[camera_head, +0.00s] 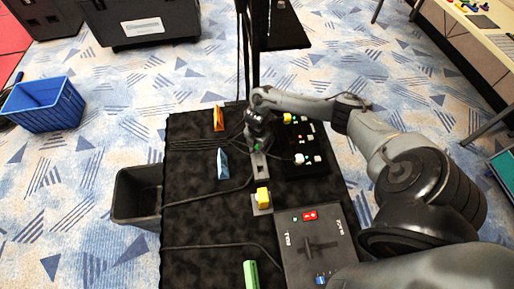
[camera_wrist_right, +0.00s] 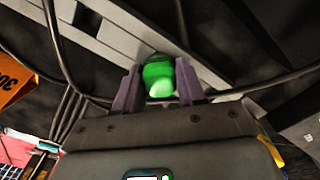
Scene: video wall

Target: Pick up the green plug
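The green plug (camera_wrist_right: 158,77) shows in the right wrist view between the two purple-grey fingers of my right gripper (camera_wrist_right: 157,88). The fingers stand apart on either side of it, and I see no clear grip on it. In the head view my right gripper (camera_head: 258,138) is low over a grey strip on the black table, with the small green plug (camera_head: 258,147) just under it. The gripper hides part of the plug there. My left gripper is not in view.
Cables cross the black table (camera_head: 195,210). An orange wedge (camera_head: 218,118), a blue wedge (camera_head: 222,163), a yellow plug (camera_head: 263,196) and a green block (camera_head: 251,275) stand around. A black panel (camera_head: 318,245) lies front right; a dark bin (camera_head: 138,197) is at left.

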